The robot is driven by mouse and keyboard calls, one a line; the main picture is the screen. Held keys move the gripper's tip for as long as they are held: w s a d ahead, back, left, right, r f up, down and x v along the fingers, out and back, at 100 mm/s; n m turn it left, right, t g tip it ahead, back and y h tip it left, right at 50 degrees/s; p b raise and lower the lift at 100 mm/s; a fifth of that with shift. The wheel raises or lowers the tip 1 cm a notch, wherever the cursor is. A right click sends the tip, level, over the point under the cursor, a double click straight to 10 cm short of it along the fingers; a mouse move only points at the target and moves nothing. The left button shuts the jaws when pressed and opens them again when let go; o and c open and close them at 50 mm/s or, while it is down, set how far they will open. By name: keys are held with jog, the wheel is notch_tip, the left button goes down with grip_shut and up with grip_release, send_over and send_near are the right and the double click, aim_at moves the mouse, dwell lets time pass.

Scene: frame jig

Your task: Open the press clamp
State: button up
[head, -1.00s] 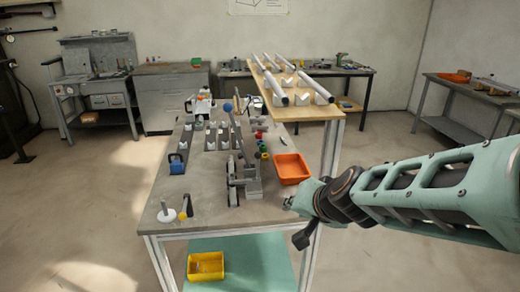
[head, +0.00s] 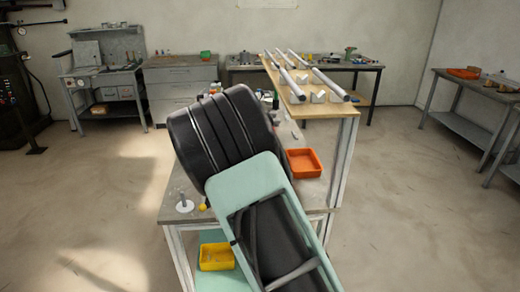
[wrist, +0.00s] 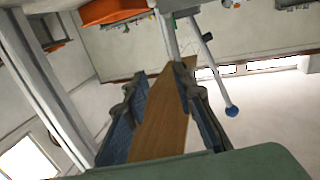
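The press clamp is hidden behind my arm in the head view. In the wrist view, a grey lever with a blue ball (wrist: 231,111) at its end, apparently the clamp's handle, slants down to the right of my gripper (wrist: 160,72). The fingers stand apart with a gap between them, and nothing is held. The blue ball is outside that gap, to the right of the right finger. A brown wooden surface (wrist: 163,125) shows behind the gap; I cannot tell its distance. My gripper is hidden in the head view.
The workbench (head: 328,192) is mostly covered by my arm. An orange tray (head: 303,162) sits on its right side. A higher wooden table (head: 325,110) with pipes stands behind it. A yellow bin (head: 215,257) is on the lower shelf. The floor at left and right is clear.

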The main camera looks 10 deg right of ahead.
jog(key=shift+n+t+y, duration=0.3)
jog(key=shift+t+y, duration=0.1)
jog(key=w+p, duration=0.2)
jog(key=w, duration=0.9)
jog(key=shift+a, duration=0.15)
jog(key=shift+r, duration=0.1)
grip_shut()
